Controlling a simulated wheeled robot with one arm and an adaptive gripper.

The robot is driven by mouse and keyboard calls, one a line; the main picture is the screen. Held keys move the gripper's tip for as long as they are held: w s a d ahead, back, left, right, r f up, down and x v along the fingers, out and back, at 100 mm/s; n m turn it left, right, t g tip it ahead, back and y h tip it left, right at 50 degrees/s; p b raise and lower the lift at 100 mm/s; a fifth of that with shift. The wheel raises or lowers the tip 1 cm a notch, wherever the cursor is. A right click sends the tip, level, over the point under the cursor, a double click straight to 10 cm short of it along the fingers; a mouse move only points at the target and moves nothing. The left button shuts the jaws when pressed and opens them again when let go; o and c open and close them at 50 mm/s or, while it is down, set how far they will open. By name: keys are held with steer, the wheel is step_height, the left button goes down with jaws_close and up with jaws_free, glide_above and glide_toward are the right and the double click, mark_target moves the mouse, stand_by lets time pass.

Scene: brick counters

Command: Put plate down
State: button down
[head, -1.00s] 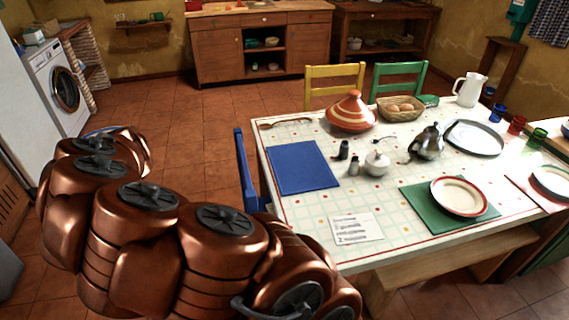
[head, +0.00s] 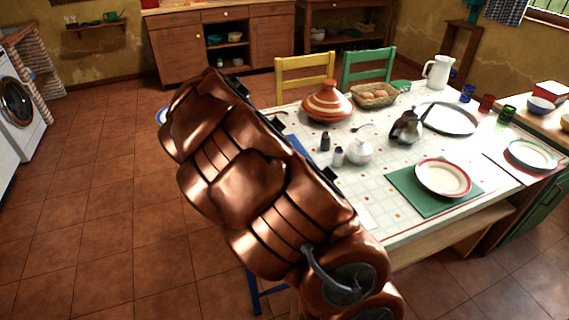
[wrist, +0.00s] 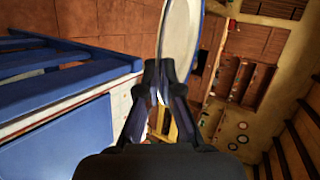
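In the wrist view, my gripper (wrist: 163,78) is shut on the edge of a white plate with a blue rim (wrist: 180,38). The plate is seen nearly edge-on, in the air. In the head view, only a sliver of this plate (head: 162,116) shows past my arm, which hides my gripper. The dining table (head: 405,225) has a light checked cloth. A blue placemat (wrist: 62,145) lies on it, bare where seen in the wrist view. My arm covers most of that mat in the head view.
A red-rimmed plate (head: 443,178) sits on a green placemat (head: 408,192). A tagine (head: 327,103), a sugar bowl (head: 359,152), shakers (head: 325,142) and a kettle (head: 405,128) stand on the table. A blue chair (wrist: 65,75) stands at the blue mat's side. Floor at left is clear.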

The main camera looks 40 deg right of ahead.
steer(key=s+d+f+b, duration=0.2)
steer(key=s+d+f, duration=0.2)
steer(key=d, duration=0.5)
steer(key=s+d+f+n+y+b, duration=0.1)
steer(key=s+d+f+b, duration=0.2)
steer(key=d, duration=0.7)
steer(key=s+d+f+b, duration=0.1)
steer(key=s+d+f, duration=0.4)
steer(key=d, duration=0.4)
steer(key=f, duration=0.8)
steer(key=shift+s+f, duration=0.35)
steer(key=c, duration=1.6)
jaws_free()
steer(key=shift+a, duration=0.1)
steer(key=shift+s+r, duration=0.1)
steer(key=v, duration=1.1)
steer(key=shift+s, duration=0.15)
steer(key=shift+s+r, duration=0.15)
steer(key=shift+s, duration=0.1)
